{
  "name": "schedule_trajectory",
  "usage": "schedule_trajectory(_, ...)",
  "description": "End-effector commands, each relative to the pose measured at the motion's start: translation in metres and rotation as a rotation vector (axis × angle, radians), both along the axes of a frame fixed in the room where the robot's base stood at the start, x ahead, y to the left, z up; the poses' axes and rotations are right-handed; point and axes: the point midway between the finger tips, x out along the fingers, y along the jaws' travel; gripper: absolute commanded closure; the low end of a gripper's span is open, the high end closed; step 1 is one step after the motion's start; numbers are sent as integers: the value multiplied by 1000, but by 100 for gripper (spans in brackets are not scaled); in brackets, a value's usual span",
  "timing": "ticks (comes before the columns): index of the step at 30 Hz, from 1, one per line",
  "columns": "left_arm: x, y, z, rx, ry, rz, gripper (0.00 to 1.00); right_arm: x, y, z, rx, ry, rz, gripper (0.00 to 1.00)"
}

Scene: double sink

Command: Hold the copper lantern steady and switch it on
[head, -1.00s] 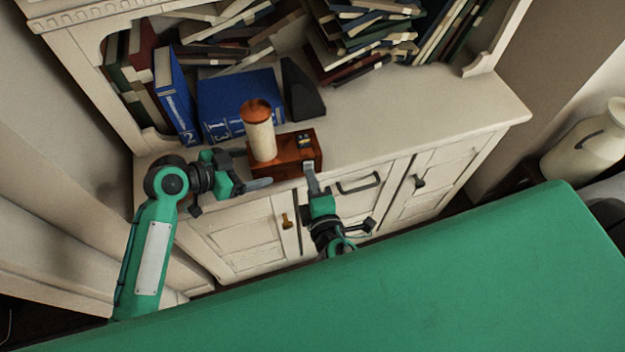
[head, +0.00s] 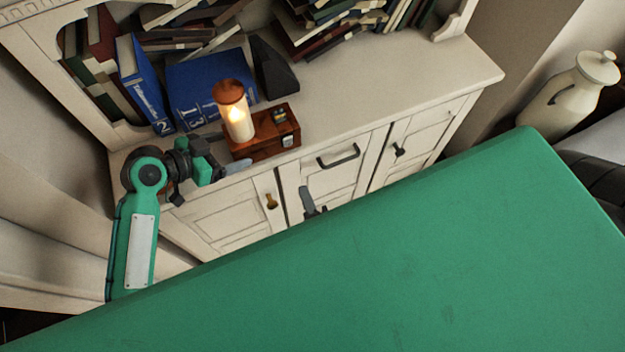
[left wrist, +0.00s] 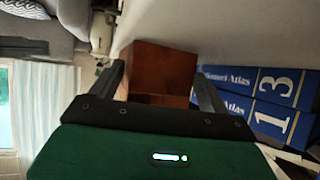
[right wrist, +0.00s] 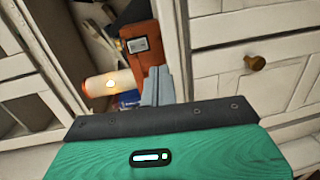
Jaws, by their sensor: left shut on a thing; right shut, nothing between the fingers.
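The copper lantern stands on the cabinet top in the head view, with a red-brown box base (head: 272,139) and a pale cylinder (head: 238,124) under a copper cap. The cylinder glows warm yellow, also in the right wrist view (right wrist: 110,84). My left gripper (head: 230,157) is shut on the left end of the base, one finger along its front face. The left wrist view shows the base (left wrist: 160,70) between both fingers. My right gripper (head: 308,200) is shut and empty, below and in front of the lantern, apart from it; most of it is hidden by my green body.
Blue atlas volumes (head: 195,88) and a dark wedge (head: 272,66) stand close behind the lantern. Books are piled further back. The cabinet top (head: 385,85) is clear to the right. Doors with dark handles (head: 340,157) lie below its front edge.

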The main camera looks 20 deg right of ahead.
Motion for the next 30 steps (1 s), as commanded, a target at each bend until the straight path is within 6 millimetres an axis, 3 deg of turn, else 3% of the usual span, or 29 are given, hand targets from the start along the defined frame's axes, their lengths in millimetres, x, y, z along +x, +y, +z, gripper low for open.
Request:
schedule_trajectory(6, 0, 0, -1, 1, 1, -1, 34, -31, 2, -4, -2, 0, 2, 100)
schedule_trajectory(18, 0, 0, 0, 1, 0, 0, 34, -39, 3, -4, 1, -1, 0, 100)
schedule_trajectory(19, 0, 0, 0, 1, 0, 0, 17, -38, 3, -4, 1, -1, 0, 100)
schedule_trajectory(22, 0, 0, 0, 1, 0, 0, 0, -38, 3, -5, 0, -1, 0, 100)
schedule_trajectory(30, -1, 2, 1, 1, 0, 1, 0, -38, 3, -4, 0, -1, 0, 100)
